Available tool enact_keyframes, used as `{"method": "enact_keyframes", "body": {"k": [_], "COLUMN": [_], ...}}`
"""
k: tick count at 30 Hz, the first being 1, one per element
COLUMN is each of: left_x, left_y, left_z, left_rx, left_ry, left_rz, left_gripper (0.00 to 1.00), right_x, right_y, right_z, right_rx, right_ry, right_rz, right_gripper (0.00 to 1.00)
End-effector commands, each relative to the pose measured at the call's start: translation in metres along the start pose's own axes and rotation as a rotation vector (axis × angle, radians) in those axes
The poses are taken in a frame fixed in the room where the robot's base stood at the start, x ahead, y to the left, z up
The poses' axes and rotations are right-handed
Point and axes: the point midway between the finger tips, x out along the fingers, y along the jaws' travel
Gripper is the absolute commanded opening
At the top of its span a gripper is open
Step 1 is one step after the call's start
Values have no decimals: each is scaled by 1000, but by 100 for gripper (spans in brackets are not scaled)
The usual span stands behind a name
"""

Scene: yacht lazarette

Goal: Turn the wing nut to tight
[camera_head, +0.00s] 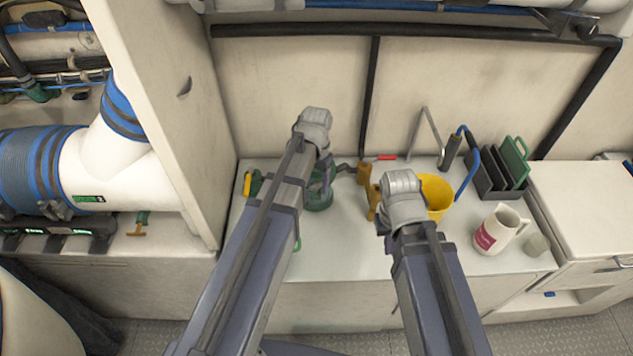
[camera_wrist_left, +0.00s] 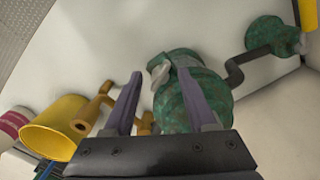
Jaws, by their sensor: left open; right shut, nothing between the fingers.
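A green strainer-like body (camera_head: 319,200) stands on the white worktop, partly hidden by my left arm. In the left wrist view the green body (camera_wrist_left: 180,105) carries a small pale grey winged piece (camera_wrist_left: 160,75), which looks like the wing nut. My left gripper (camera_wrist_left: 160,78) is open, with one finger on each side of this grey piece; I cannot tell whether either finger touches it. In the head view the left gripper (camera_head: 326,172) is partly hidden by its own wrist. My right gripper (camera_head: 384,228) is shut and empty, mostly hidden under its wrist beside the ochre fitting.
An ochre fitting (camera_head: 373,196) and yellow bucket (camera_head: 436,190) stand right of the green body. Further right are a white jug (camera_head: 498,230) and a dark rack (camera_head: 492,175). A tall white panel (camera_head: 165,100) bounds the left. The front worktop (camera_head: 345,258) is clear.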

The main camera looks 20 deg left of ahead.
Motion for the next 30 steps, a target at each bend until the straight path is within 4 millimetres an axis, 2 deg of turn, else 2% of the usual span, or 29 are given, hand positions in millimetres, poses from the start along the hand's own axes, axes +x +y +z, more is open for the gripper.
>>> {"method": "enact_keyframes", "body": {"k": [8, 21, 30], "left_x": [-21, -75, -77], "left_y": [0, 0, 0], "left_z": [0, 0, 0], "left_rx": [0, 0, 0], "left_ry": [0, 0, 0], "left_rz": [0, 0, 0], "left_gripper": [57, 57, 57], "right_x": [-21, -75, -77], "right_y": [2, 7, 7], "right_z": [1, 4, 4], "right_rx": [0, 0, 0], "right_ry": [0, 0, 0], "right_rz": [0, 0, 0], "right_gripper": [0, 0, 0]}}
